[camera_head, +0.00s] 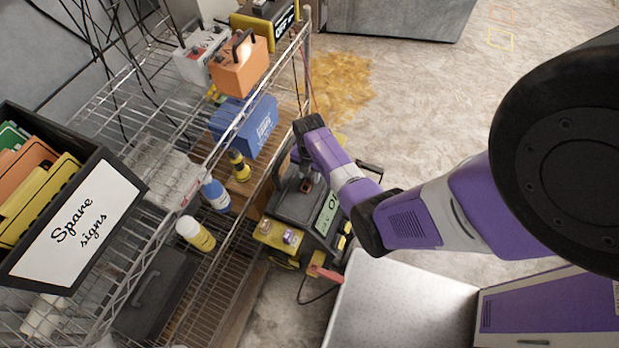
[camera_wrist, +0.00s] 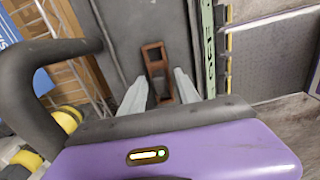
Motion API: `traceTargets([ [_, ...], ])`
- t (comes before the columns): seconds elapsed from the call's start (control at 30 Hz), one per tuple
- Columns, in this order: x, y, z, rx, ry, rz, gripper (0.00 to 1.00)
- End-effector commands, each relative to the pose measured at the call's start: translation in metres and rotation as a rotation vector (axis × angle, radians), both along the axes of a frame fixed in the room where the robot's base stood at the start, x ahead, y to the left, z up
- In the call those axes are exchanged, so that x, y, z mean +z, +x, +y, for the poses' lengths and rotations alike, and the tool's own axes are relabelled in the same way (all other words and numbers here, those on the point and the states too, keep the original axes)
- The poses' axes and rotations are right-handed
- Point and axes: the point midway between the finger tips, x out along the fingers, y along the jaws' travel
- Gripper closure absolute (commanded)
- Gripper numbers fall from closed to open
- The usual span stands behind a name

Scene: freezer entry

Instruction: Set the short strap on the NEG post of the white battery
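The white battery (camera_head: 192,66) stands on the upper wire shelf in the head view, behind an orange battery. Its NEG post cannot be made out. A short copper-brown strap (camera_wrist: 153,50) with an opening in its end lies on the dark top of the black-and-yellow charger (camera_head: 298,205). My gripper (camera_wrist: 160,88) points down over the strap in the wrist view. Its two grey fingers are spread, one on each side of the strap's near part, with gaps visible. In the head view my gripper (camera_head: 306,184) is above the charger top, small and partly hidden by my arm.
An orange battery (camera_head: 239,75) and a blue battery (camera_head: 250,130) are on the shelving. Bottles (camera_head: 195,234) stand nearby. A Spare signs bin (camera_head: 80,225) is at left. A black handle (camera_wrist: 40,75) arches close to my gripper's left. Open floor (camera_head: 430,100) lies behind.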

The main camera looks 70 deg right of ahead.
Motion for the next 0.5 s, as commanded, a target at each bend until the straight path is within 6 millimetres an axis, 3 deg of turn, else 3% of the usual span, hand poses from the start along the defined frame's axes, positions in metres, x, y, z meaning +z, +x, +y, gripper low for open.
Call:
traceTargets([
  [0.03,0.0,-0.0001,0.0001,0.0,0.0,0.0,0.74],
  [0.17,0.0,-0.0002,0.0002,0.0,0.0,0.0,1.0],
  [0.5,0.0004,0.0,0.0001,0.0,0.0,0.0,1.0],
])
